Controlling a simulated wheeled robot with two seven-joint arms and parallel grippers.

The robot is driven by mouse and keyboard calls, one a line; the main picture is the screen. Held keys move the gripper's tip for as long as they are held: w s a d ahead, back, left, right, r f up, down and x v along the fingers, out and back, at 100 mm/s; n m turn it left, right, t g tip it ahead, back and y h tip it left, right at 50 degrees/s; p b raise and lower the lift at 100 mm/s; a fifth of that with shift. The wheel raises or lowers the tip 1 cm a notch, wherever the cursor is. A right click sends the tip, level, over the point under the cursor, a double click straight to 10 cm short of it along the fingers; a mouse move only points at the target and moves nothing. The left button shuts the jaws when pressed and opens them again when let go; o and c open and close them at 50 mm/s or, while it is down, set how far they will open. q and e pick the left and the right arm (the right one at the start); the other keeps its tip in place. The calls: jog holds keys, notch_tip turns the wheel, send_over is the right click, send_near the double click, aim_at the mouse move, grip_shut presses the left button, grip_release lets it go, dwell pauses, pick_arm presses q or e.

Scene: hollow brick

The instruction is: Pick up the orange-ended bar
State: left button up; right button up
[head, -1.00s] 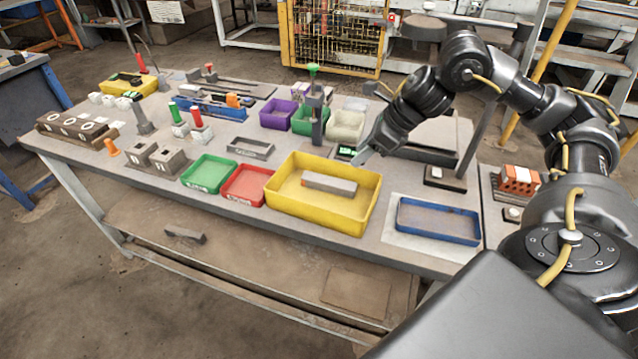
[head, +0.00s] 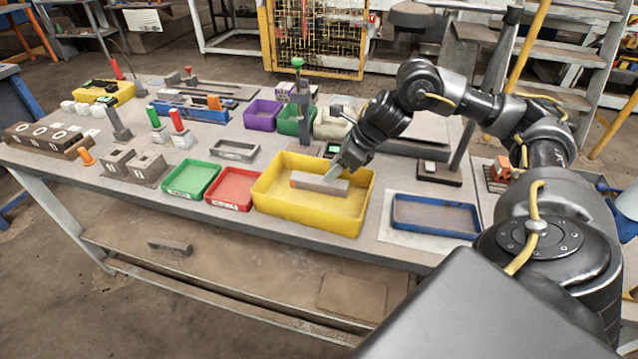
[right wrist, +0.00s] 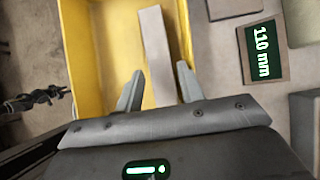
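A long grey bar (head: 318,183) lies in the yellow tray (head: 312,219); it also shows in the right wrist view (right wrist: 154,50). My right gripper (head: 333,172) reaches down over the tray at the bar's right part. In the right wrist view the right gripper (right wrist: 160,68) is open, one finger on each side of the bar's near part, with a gap at the right finger. The near end of the bar is hidden behind the gripper body. My left gripper is not in view.
A small display (right wrist: 262,50) reading 110 mm stands beside the tray. A red bin (head: 231,189) and a green bin (head: 190,179) sit left of the yellow tray, a blue tray (head: 435,228) right of it. A green-topped post (head: 303,115) rises behind.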

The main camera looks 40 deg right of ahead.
aim_at(321, 180)
jog(key=shift+w+a+f, duration=0.1)
jog(key=shift+a+f, duration=0.15)
jog(key=shift+f, duration=0.05)
jog(key=x, duration=0.4)
jog(key=shift+w+f, duration=0.2)
jog(key=shift+f, duration=0.05)
jog(key=c, duration=0.8)
